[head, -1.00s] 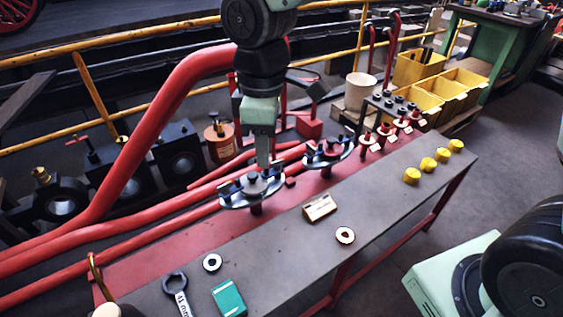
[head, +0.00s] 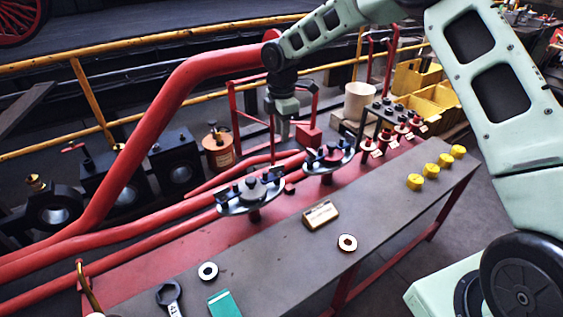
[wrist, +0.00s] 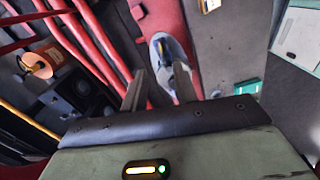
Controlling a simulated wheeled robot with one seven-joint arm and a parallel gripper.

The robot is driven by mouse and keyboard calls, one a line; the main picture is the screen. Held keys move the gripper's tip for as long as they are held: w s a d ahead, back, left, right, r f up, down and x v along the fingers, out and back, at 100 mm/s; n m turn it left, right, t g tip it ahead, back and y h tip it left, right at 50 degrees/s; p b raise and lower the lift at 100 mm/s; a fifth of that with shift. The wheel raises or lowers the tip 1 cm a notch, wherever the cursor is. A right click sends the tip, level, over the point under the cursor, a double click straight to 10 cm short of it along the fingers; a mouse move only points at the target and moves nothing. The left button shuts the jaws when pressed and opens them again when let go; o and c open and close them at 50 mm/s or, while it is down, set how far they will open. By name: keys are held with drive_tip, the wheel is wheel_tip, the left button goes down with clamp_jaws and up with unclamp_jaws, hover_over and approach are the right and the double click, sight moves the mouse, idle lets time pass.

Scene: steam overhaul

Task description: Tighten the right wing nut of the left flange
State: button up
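The wrist view shows a flange (wrist: 158,42), apparently the left one, beyond my fingertips and partly covered by the right finger. My gripper (head: 283,138) is raised behind and right of the left flange, apart from it. In the wrist view my gripper (wrist: 158,88) has its two fingers apart with nothing held between them.
The right flange (head: 320,168) stands close to the right. Red pipes (head: 130,190) run behind and left. An orange can (head: 217,152) stands behind.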

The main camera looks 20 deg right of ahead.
sight(277, 170)
wheel_tip(277, 170, down, 12)
drive_tip(key=shift+r, duration=0.15)
idle(0.3)
clamp_jaws()
